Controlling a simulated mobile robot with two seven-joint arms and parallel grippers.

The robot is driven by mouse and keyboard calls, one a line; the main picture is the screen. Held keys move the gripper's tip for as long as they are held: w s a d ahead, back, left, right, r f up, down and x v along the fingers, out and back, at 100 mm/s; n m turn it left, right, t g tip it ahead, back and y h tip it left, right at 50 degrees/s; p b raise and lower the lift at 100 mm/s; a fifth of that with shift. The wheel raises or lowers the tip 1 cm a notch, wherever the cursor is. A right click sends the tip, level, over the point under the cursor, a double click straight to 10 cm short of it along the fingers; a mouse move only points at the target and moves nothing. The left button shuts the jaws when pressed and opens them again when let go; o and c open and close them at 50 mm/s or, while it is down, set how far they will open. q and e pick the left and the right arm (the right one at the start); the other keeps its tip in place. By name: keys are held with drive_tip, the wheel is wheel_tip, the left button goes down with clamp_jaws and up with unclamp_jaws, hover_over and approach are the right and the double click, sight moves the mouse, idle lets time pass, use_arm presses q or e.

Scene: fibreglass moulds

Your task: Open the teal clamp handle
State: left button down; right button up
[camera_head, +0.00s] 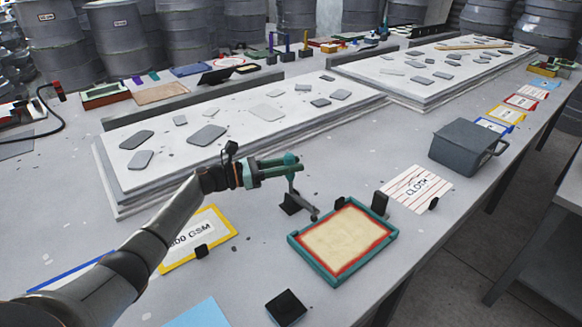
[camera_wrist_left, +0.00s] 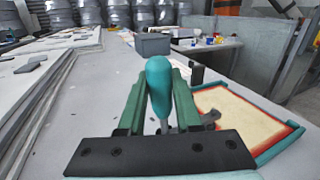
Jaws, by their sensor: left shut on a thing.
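The teal clamp handle (camera_head: 291,159) lies roughly level above the table at the middle of the head view, on top of a grey metal clamp (camera_head: 294,190) with a dark base. My left gripper (camera_head: 280,168) reaches it from the left and is shut on the handle. In the left wrist view the rounded teal handle (camera_wrist_left: 159,80) stands between the two green fingers (camera_wrist_left: 158,105), its tip beyond them. Part of the clamp shows below the handle, the rest hidden by the fingers. My right gripper is not in view.
A teal-framed mould (camera_head: 345,240) with a red-edged cream panel sits right of the clamp. A yellow-framed "GSM" card (camera_head: 203,240) lies left. A grey box (camera_head: 465,148) and a striped "CLOTH" card (camera_head: 417,188) stand further right. White slabs (camera_head: 240,130) lie behind.

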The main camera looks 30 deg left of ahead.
use_arm(q)
drive_tip(key=shift+w+a+f+n+b, duration=0.3)
drive_tip(key=shift+a+n+b, duration=0.2)
drive_tip(key=shift+n, duration=0.1)
drive_tip(key=shift+w+a+f+n+t+h+b, duration=0.2)
drive_tip(key=shift+a+n+t+b, duration=0.35)
drive_tip(key=shift+n, duration=0.4)
drive_tip(key=shift+w+a+f+n+t+h+b, duration=0.1)
drive_tip(key=shift+w+a+f+n+t+b, duration=0.25)
drive_tip(key=shift+a+n+b, duration=0.45)
drive_tip(key=shift+w+a+f+n+t+h+b, duration=0.1)
drive_tip(key=shift+a+f+n+t+b, duration=0.35)
drive_tip(key=shift+n, duration=0.6)
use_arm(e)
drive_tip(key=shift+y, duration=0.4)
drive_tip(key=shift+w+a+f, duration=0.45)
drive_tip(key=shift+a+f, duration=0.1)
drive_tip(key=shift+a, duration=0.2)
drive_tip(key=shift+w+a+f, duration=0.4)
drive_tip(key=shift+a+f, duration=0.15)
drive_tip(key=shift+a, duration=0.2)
use_arm(q)
drive_tip(key=shift+r, duration=0.2)
drive_tip(key=c, duration=0.9)
unclamp_jaws()
drive_tip(key=o, duration=0.3)
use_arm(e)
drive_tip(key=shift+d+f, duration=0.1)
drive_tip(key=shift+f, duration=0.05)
